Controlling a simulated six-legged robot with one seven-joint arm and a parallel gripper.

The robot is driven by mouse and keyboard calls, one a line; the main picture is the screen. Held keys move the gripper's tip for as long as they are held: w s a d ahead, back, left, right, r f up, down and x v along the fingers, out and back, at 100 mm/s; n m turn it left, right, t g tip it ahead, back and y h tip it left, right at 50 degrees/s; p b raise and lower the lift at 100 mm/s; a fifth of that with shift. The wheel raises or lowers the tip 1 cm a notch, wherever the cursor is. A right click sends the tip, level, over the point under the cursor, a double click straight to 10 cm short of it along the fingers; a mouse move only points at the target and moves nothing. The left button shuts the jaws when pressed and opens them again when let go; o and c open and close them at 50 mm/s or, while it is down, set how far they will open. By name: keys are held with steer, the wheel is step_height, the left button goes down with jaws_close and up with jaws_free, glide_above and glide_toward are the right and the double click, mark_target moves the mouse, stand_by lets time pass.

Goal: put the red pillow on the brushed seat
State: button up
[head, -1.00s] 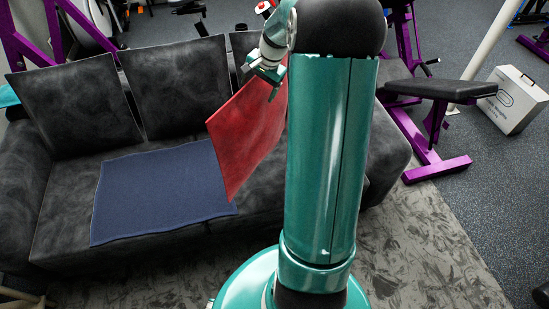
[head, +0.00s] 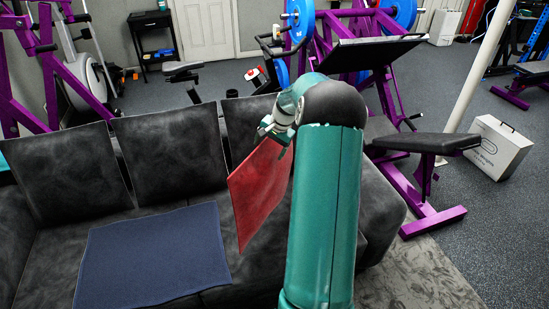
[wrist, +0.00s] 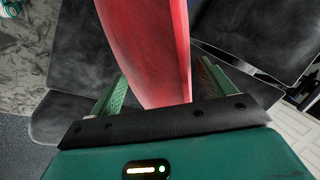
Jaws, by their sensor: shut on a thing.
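The red pillow (head: 258,189) hangs tilted from my gripper (head: 274,134), above the right part of the sofa. My gripper is shut on its upper edge. In the wrist view, the pillow (wrist: 152,45) runs between the two green fingers of my gripper (wrist: 160,88). The dark grey sofa with a brushed-looking surface (head: 50,262) has its seat below the pillow. I cannot tell whether the pillow's lower corner touches the seat. My arm hides part of the sofa's right side.
A blue cloth (head: 152,255) lies on the seat, left of the pillow. Dark back cushions (head: 170,150) lean along the sofa back. A purple weight bench (head: 425,145) stands to the right, with a white box (head: 495,147) beyond it. Gym machines stand behind the sofa.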

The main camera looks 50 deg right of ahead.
steer(key=d+f, duration=0.1)
steer(key=f, duration=0.1)
steer(key=d+f, duration=0.1)
steer(key=d, duration=0.1)
steer(key=shift+w+f, duration=0.35)
steer(key=shift+w, duration=0.05)
step_height(320, 180, down, 3)
steer(key=shift+d+f, duration=0.15)
steer(key=shift+f, duration=0.05)
steer(key=o, duration=1.9)
steer(key=shift+o, duration=0.3)
